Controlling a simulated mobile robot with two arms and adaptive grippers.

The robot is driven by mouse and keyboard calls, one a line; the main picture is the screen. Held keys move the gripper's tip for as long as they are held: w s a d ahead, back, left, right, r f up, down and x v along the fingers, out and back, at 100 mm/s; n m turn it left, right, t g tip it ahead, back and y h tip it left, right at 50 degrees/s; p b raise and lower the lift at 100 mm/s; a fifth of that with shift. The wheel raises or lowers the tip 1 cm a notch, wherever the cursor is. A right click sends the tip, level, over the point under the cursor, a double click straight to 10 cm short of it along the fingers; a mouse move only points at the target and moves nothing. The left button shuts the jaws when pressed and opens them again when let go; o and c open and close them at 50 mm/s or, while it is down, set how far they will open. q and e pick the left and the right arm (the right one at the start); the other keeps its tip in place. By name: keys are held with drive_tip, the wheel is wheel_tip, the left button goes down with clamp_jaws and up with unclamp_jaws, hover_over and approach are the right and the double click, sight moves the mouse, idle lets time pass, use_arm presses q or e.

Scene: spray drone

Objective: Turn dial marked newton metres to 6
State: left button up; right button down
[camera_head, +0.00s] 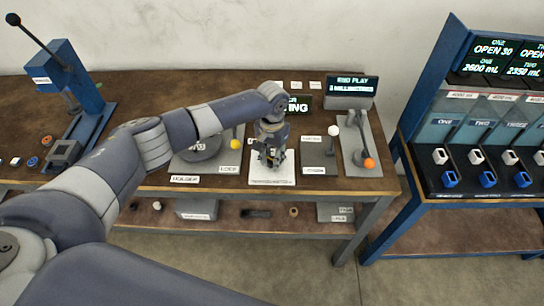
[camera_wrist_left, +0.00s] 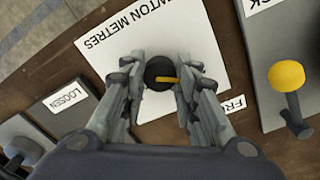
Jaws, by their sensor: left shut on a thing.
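The dial (camera_wrist_left: 160,73) is a dark round knob with a yellow pointer mark, on a white plate (camera_wrist_left: 203,40) lettered "NEWTON METRES" in the left wrist view. The plate also shows in the head view (camera_head: 272,181). My left gripper (camera_head: 270,158) points down over the plate and hides the dial there. In the left wrist view my left gripper (camera_wrist_left: 161,82) has its two fingers on either side of the dial, shut on it. The scale numbers are not readable. My right gripper is not in view.
A yellow-knobbed lever (camera_wrist_left: 286,76) stands beside the plate, by a "LOCK" label. A white-knobbed lever (camera_head: 333,131) and the end play gauge with an orange ball (camera_head: 369,163) stand to the right. A blue press (camera_head: 76,85) is at the left, and a blue dispenser rack (camera_head: 440,100) is at the right.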

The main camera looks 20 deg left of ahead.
use_arm(q)
drive_tip(key=shift+m, duration=0.3)
drive_tip(key=m+p, duration=0.1)
drive_tip(key=m, duration=1)
drive_tip(key=shift+w+m, duration=0.1)
drive_tip(key=shift+m, duration=0.3)
drive_tip(key=m, duration=0.5)
drive_tip(key=shift+m+b, duration=0.3)
drive_tip(key=m, duration=0.5)
drive_tip(key=shift+r+m+b, duration=0.1)
drive_tip(key=shift+m+b, duration=0.2)
drive_tip(key=shift+b, duration=0.1)
drive_tip(key=o, duration=1.1)
wheel_tip(320, 180, up, 12)
